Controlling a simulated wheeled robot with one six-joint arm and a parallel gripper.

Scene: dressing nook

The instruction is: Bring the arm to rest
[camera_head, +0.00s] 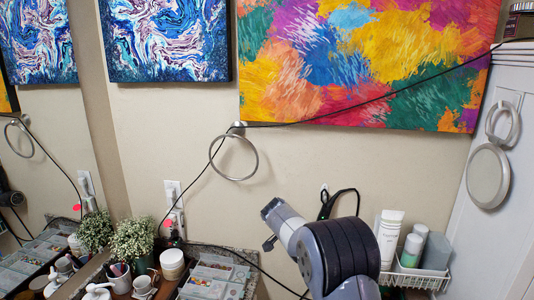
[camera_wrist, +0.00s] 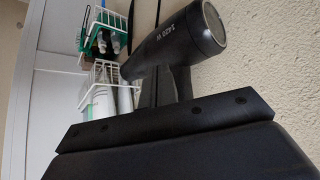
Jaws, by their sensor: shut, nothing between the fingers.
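My arm (camera_head: 345,255) rises at the bottom middle of the head view, with grey links and a dark ribbed section. In the wrist view my gripper (camera_wrist: 165,86) shows as two dark fingers close together in front of a black bar. They are shut with nothing between them.
A white wire basket (camera_head: 415,278) with bottles hangs at right, beside a white cabinet (camera_head: 490,200). A counter at left holds a plant (camera_head: 132,238), cups and a divided tray (camera_head: 215,272). A towel ring (camera_head: 233,177) and black cord are on the wall.

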